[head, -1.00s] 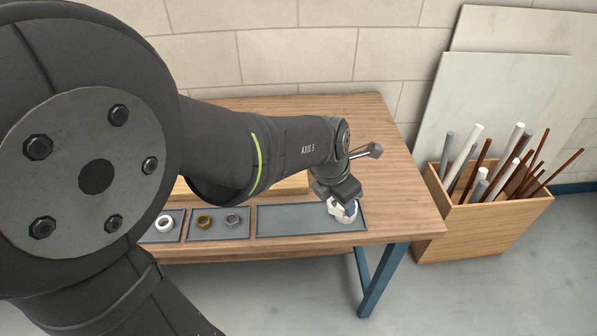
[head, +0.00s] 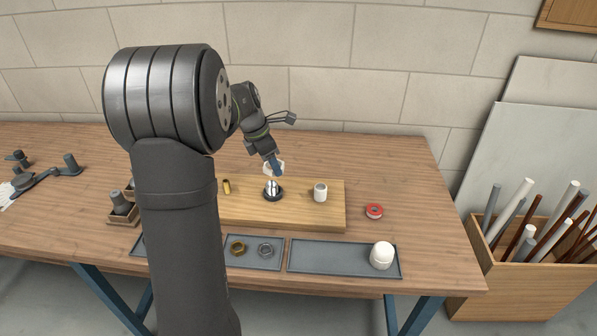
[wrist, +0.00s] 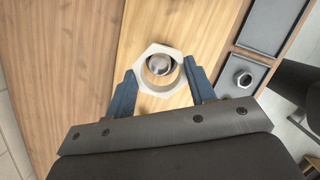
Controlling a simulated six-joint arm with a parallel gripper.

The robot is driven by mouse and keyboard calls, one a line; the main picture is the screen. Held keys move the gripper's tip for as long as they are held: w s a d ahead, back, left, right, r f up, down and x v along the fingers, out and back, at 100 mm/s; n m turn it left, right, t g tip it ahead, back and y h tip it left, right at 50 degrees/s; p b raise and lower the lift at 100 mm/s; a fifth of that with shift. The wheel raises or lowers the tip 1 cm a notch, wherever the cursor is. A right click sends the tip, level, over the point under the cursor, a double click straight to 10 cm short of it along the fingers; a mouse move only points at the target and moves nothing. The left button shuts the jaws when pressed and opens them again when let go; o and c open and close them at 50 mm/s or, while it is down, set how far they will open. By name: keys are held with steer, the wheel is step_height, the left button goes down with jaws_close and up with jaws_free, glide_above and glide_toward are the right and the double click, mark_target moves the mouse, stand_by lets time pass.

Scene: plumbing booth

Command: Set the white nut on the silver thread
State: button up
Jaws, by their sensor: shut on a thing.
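My gripper (head: 275,164) is shut on a white hex nut (head: 270,170) above the wooden board. In the wrist view the nut (wrist: 173,87) sits between the two blue fingers (wrist: 160,91). The silver thread (head: 272,187) stands upright in a dark round base on the board, just below the nut. The head view seems to show a small gap between them. In the wrist view the round end of the silver thread (wrist: 159,65) shows through the nut's hole, roughly centred and slightly toward its far side.
A brass thread (head: 227,187) and a white thread (head: 320,192) flank the silver one on the board (head: 300,215). Another tray holds a white cap (head: 381,255). A red tape roll (head: 374,211) lies right.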

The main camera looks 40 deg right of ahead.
mark_target(272, 184)
steer(key=shift+w+a, duration=0.25)
steer(key=shift+w, duration=0.3)
steer(key=shift+f, duration=3.45)
steer(key=m, duration=0.2)
steer(key=m+g, duration=0.1)
steer(key=m, duration=0.2)
steer(key=shift+f+m+g+y, duration=0.2)
steer(key=shift+m+g+y, duration=0.1)
steer(key=shift+y, duration=0.1)
steer(key=o, duration=1.6)
